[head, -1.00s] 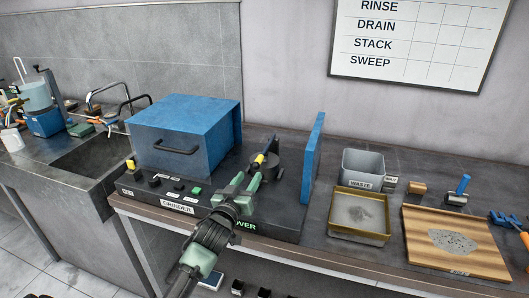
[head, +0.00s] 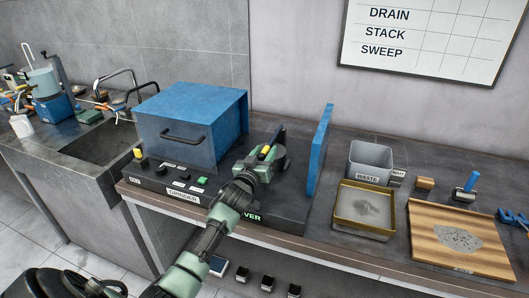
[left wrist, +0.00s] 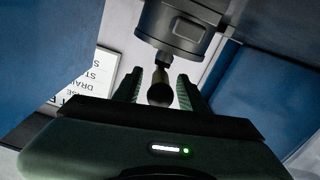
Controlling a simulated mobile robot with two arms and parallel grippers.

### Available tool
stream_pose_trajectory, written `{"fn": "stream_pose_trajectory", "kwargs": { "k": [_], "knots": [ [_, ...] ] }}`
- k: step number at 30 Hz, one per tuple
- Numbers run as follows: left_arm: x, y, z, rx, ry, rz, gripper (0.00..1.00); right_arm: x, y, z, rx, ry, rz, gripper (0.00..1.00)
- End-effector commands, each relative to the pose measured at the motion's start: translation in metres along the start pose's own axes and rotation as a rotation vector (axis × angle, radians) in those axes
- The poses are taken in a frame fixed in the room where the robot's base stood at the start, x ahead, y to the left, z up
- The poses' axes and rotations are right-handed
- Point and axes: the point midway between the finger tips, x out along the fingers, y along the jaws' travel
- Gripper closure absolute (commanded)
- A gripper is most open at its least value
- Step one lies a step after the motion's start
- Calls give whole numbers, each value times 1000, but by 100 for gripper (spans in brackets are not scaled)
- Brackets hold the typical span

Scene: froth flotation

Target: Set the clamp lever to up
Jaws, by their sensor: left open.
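The clamp lever (head: 266,152), a bar with a yellow part, is at the grinder's dark round jar, between the blue housing and the blue panel. In the left wrist view the lever (left wrist: 160,90) shows as an olive rod with a dark round end, below the grey jar (left wrist: 175,30). My left gripper (head: 262,158) is open, with one finger on either side of the lever; I see no clear contact. The gripper hides part of the lever and jar in the head view, so its exact tilt is hard to tell. My right gripper is out of view.
The blue grinder housing (head: 193,125) stands left of the gripper, and the upright blue panel (head: 319,150) stands close on its right. A grey waste bin (head: 370,160), a brass-rimmed tray (head: 365,224) and a wooden board (head: 430,255) are further right.

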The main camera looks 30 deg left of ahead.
Motion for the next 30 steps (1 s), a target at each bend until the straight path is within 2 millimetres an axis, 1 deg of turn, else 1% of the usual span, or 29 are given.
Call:
{"fn": "stream_pose_trajectory", "kwargs": {
  "k": [4,5,6,9,16,30],
  "knots": [
    [0,0,0,0,0,0,59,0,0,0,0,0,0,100],
    [0,0,0,0,0,0,64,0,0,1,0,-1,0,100],
    [0,0,0,1,0,0,75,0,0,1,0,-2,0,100],
    [0,0,0,0,0,0,100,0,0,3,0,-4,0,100],
    [0,0,0,0,0,0,100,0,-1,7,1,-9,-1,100],
    [0,0,0,0,-1,0,100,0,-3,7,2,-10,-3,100]
  ]
}}
